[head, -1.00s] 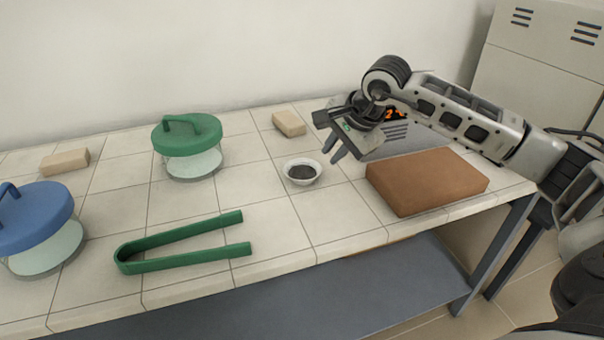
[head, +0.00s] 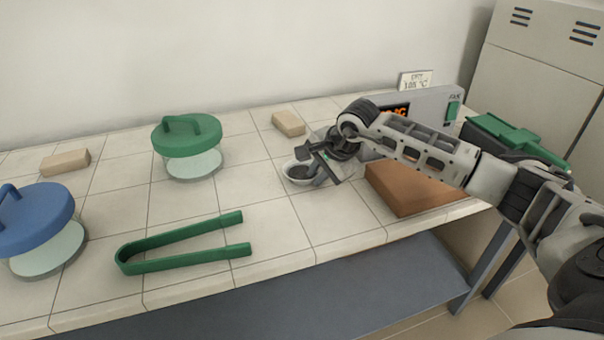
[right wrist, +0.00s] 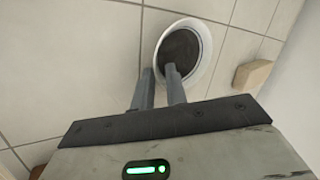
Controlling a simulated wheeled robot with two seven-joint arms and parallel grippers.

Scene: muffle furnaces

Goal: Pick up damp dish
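The dish (head: 287,180) is a small white bowl with dark grey contents, upright on the tiled bench. Contact with the rim cannot be told. My left gripper is not in view.
Green tongs (head: 180,240) lie in front left. A green-lidded jar (head: 190,150) and a blue-lidded jar (head: 35,230) stand left. Small tan blocks (head: 288,123) lie behind. A brown slab (head: 405,190) and a unit with an orange display (head: 430,105) are right.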

